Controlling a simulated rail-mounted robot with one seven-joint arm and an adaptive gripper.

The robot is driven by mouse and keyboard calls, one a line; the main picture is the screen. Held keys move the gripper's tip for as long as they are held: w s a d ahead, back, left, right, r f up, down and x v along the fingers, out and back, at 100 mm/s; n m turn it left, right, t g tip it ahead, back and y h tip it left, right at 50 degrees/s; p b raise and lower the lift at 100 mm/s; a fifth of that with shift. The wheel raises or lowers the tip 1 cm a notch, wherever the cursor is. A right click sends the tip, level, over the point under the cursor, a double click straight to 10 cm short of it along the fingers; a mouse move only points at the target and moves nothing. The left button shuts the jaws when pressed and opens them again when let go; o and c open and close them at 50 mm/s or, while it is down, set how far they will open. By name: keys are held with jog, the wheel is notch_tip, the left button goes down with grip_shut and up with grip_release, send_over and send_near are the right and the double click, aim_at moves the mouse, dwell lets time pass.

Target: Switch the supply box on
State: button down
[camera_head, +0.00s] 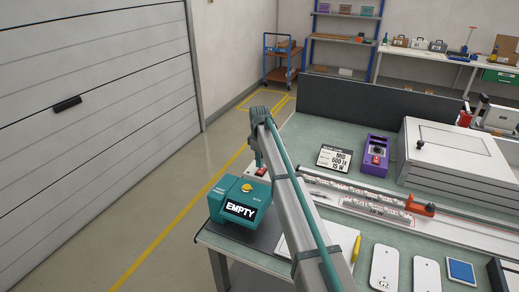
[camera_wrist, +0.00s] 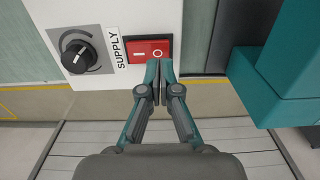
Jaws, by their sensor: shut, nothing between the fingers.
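The supply box (camera_wrist: 100,20) is a pale box with a black knob (camera_wrist: 78,55), a SUPPLY label and a red rocker switch (camera_wrist: 140,50) marked with a line and a circle. Which side of the rocker is pressed cannot be told. In the head view only a small part of a pale box with a red switch (camera_head: 261,171) shows beside my arm. My gripper (camera_wrist: 158,68) is shut and empty. Its fingertips overlap the lower edge of the switch near the circle side in the wrist view; contact cannot be told.
A teal box marked EMPTY (camera_head: 226,197) with a yellow button stands close by at the table's left corner.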

aim_at(260, 172)
jog(key=shift+f+p, duration=0.4)
jog(key=shift+f, duration=0.95)
jog(key=shift+s+f+b, duration=0.15)
jog(key=shift+f+b, duration=0.2)
jog(key=shift+b, duration=0.2)
jog(key=shift+r+t, duration=0.15)
jog(key=shift+t, duration=0.15)
jog(key=shift+w, duration=0.2)
jog(key=shift+w+d+r, duration=0.2)
jog(key=shift+w+r, duration=0.05)
jog(key=shift+w, duration=0.35)
jog(key=shift+r, duration=0.1)
